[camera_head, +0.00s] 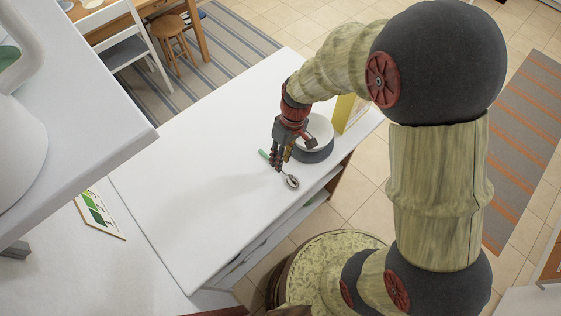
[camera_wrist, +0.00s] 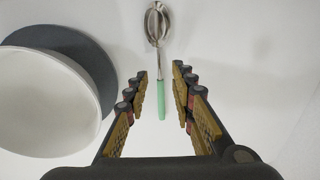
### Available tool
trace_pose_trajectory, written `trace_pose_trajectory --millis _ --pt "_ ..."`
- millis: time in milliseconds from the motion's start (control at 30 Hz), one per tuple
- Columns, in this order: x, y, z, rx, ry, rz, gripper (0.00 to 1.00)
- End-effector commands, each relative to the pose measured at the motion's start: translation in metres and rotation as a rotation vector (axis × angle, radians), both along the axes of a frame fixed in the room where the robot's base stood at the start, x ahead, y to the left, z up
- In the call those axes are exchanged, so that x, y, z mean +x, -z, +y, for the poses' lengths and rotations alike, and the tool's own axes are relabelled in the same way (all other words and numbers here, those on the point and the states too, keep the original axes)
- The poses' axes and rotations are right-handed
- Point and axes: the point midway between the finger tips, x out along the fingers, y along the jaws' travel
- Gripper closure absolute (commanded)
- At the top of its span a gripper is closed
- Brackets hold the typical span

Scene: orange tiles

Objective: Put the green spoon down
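The green spoon (camera_wrist: 161,98) has a metal bowl and a mint-green handle. In the wrist view it lies on the white counter, bowl pointing away, with the handle end between my open fingers. My gripper (camera_wrist: 164,100) is open, with a clear gap on both sides of the handle. In the head view the spoon's metal bowl (camera_head: 292,182) shows on the counter near its front edge, and a bit of green handle shows left of my gripper (camera_head: 279,165). The fingers hide the middle of the spoon there.
A white bowl (camera_wrist: 40,105) on a dark grey plate (camera_wrist: 88,58) stands close to the left of the fingers in the wrist view. A yellow box (camera_head: 347,112) stands behind it. The white counter (camera_head: 190,150) is clear to the left in the head view.

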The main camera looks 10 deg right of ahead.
Motion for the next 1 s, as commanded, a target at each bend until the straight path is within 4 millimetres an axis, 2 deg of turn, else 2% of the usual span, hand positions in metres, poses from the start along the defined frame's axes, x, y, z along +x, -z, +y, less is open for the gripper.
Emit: trace_pose_trajectory --millis 33,100,300,500,767,867,1000 --pt "0.003 -0.014 -0.002 0.001 0.001 -0.004 0.75" --pt "0.004 -0.029 -0.005 0.001 0.001 -0.004 0.75" --pt "0.008 -0.065 -0.011 0.000 0.001 -0.004 0.75" --pt "0.010 -0.086 -0.015 0.001 0.001 -0.001 0.75" --pt "0.009 -0.099 -0.019 -0.003 0.013 -0.015 0.75" --pt "0.004 -0.125 -0.027 -0.015 0.059 -0.061 0.75" --pt "-0.016 -0.183 -0.049 -0.038 0.180 -0.173 0.75"
